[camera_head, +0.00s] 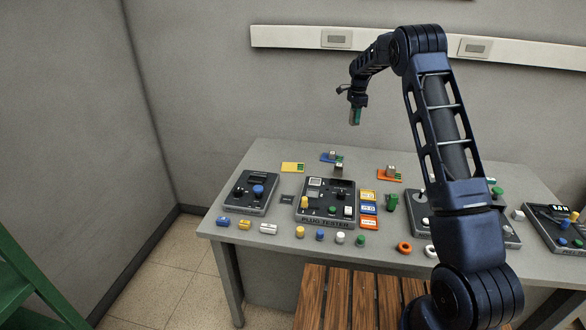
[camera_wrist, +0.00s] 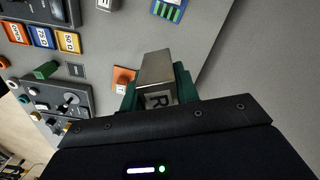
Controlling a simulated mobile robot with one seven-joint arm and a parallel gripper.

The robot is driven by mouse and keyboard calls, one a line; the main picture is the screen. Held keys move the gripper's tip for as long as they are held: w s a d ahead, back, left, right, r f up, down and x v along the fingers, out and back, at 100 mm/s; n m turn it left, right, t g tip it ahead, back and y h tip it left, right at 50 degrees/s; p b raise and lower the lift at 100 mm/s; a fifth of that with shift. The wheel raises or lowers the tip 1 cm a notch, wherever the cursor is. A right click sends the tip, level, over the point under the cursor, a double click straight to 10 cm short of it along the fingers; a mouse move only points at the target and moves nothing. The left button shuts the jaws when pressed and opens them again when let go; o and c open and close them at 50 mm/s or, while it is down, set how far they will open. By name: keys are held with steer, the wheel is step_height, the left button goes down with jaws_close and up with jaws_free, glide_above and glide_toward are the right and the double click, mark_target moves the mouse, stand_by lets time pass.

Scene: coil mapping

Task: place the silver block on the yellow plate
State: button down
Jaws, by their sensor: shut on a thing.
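My gripper (camera_head: 356,116) is raised high above the back of the table, pointing down. In the wrist view its green fingertips (camera_wrist: 157,88) are shut on a silver block (camera_wrist: 156,70) marked with a dark letter, apparently R. The block is clear of the table; in the head view I cannot make it out between the fingers. The yellow plate (camera_head: 292,168) lies flat at the back left of the table, below and left of my gripper, and looks bare of any block. I cannot identify it in the wrist view.
Another block (camera_head: 338,168) stands by the plug tester (camera_head: 325,213). A dark control box (camera_head: 251,193) sits in front of the yellow plate. Coloured plugs line the front edge.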

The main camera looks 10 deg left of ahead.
steer(key=s+a+n, duration=0.1)
steer(key=s+a, duration=0.1)
steer(key=a, duration=0.5)
steer(key=s+a+n, duration=0.1)
steer(key=s+a, duration=0.2)
steer(key=a, duration=0.5)
steer(key=n, duration=0.2)
glide_above(293, 166)
steer(key=f, duration=1.9)
steer(key=shift+s+f, duration=0.2)
steer(key=shift+f, duration=0.1)
steer(key=shift+f, duration=0.15)
steer(key=c, duration=1)
jaws_free()
steer(key=shift+c, duration=0.2)
step_height(293, 166, up, 12)
steer(key=shift+d+r, duration=0.1)
steer(key=shift+r, duration=0.15)
